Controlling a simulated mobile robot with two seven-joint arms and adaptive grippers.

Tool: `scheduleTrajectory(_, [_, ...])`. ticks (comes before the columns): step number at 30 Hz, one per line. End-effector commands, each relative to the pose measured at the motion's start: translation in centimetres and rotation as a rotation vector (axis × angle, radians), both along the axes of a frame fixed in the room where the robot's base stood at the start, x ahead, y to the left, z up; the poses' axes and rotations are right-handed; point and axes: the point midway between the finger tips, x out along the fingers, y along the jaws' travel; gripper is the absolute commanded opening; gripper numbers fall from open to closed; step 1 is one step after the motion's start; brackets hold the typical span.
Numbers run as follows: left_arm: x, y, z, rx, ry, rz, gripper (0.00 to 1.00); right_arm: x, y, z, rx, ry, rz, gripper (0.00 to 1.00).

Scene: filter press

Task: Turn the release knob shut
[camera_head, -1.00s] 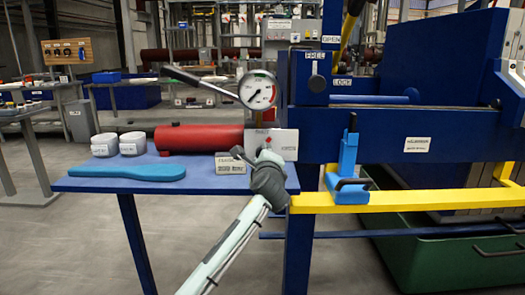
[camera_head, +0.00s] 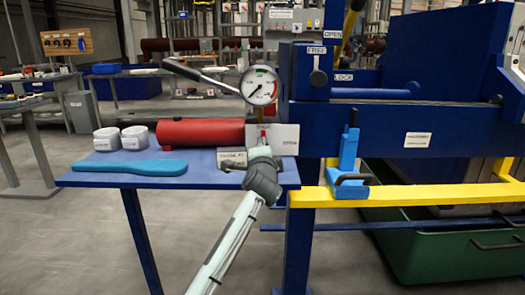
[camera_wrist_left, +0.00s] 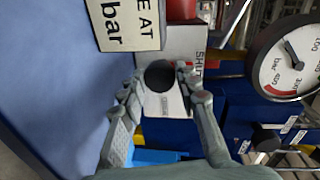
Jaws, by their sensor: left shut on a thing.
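The release knob (camera_wrist_left: 159,75) is a dark round knob on a pale block (camera_head: 286,139) at the right end of the red cylinder (camera_head: 200,132). My left gripper (camera_head: 261,152) reaches up to the front of this block and hides the knob in the head view. In the left wrist view its two fingers (camera_wrist_left: 158,85) stand on either side of the knob and are shut on it. My right gripper is in neither view.
The pressure gauge (camera_head: 259,86) stands above the block, beside a dark pump lever (camera_head: 182,70). A label block (camera_head: 231,159), two white containers (camera_head: 135,138) and a blue paddle-shaped piece (camera_head: 145,168) sit on the blue table (camera_head: 90,178). The blue press frame (camera_head: 385,128) is at the right.

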Motion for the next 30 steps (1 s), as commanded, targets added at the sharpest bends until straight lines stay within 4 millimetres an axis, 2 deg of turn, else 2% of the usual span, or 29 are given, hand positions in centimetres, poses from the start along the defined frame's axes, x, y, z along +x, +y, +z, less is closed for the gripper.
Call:
scheduleTrajectory(12, [0.0, -0.1, 0.1, -0.012, 0.0, -0.002, 0.03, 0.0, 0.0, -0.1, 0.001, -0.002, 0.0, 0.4])
scheduleTrajectory(13, [0.0, -0.1, 0.1, -0.011, 0.0, -0.002, 0.33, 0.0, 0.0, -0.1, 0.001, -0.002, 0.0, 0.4])
scheduleTrajectory(15, [0.0, -0.1, 0.1, -0.011, 0.0, -0.002, 0.41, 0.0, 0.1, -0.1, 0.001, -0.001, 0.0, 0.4])
scheduleTrajectory(25, [-0.3, 0.0, 0.1, -0.009, -0.001, -0.001, 0.41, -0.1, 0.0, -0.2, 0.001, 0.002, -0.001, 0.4])
scheduleTrajectory(30, [-2.4, 0.0, 0.2, -0.01, 0.0, -0.002, 0.41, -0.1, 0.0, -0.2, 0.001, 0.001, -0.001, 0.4])
